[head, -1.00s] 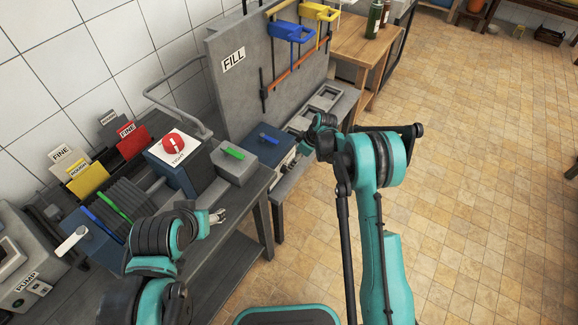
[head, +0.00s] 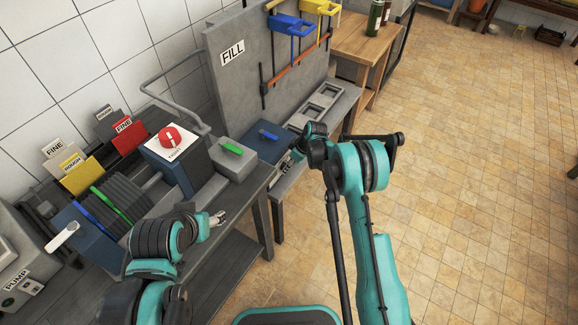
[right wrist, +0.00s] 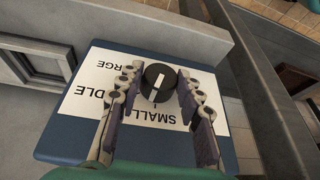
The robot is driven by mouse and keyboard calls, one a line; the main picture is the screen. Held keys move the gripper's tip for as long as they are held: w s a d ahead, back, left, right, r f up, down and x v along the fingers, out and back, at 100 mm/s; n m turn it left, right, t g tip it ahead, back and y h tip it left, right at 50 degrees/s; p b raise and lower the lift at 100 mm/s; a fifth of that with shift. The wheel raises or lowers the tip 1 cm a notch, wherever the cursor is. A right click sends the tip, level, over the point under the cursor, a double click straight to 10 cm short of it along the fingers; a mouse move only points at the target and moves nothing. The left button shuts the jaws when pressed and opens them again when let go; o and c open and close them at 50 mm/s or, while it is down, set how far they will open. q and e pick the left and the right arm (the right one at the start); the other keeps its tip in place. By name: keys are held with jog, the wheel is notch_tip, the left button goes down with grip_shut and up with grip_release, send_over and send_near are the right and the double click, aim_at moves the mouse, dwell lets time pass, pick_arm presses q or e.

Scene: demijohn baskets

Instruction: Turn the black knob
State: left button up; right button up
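The black knob (right wrist: 160,82) with a white pointer line is on a white label reading SMALL and partly hidden words, on the front of a blue box (right wrist: 58,139). The same blue box (head: 262,148) stands on the bench in the head view, where the knob is hidden. My right gripper (right wrist: 160,88) is open, with one finger on each side of the knob; narrow gaps appear to show beside it. In the head view my right gripper (head: 297,156) is at the box's front, partly hidden by my arm. My left gripper (head: 217,219) is over the bench edge, away from the knob.
A grey FILL panel (head: 233,75) rises behind. The tiled floor (head: 470,190) at right is clear.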

jog(key=shift+c, duration=1.2)
jog(key=shift+s+a+t+h, duration=0.2)
jog(key=shift+t+h, duration=0.2)
jog(key=shift+t, duration=0.1)
jog(key=shift+n+t+h, duration=0.4)
jog(key=shift+t+h, duration=0.2)
jog(key=shift+t, duration=0.3)
jog(key=o, duration=1.1)
jog(key=shift+o, duration=0.2)
jog(key=v, duration=1.2)
